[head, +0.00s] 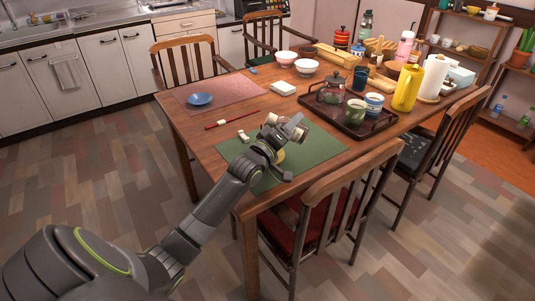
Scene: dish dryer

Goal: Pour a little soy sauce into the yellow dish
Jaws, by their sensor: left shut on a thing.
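My left gripper (286,126) is over the green placemat (313,151) at the near side of the table. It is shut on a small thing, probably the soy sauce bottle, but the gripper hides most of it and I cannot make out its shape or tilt. The yellow dish (280,157) is on the green placemat, just below the gripper and partly hidden by my wrist. I cannot see whether there is any sauce in it. My right gripper is not in view.
Red chopsticks (232,119) and a small white rest (243,136) lie left of the gripper. A dark tray (338,124) with a glass teapot (334,90) and cups is to the right. A blue dish (199,99) sits on the pink placemat (240,91). Chairs surround the table.

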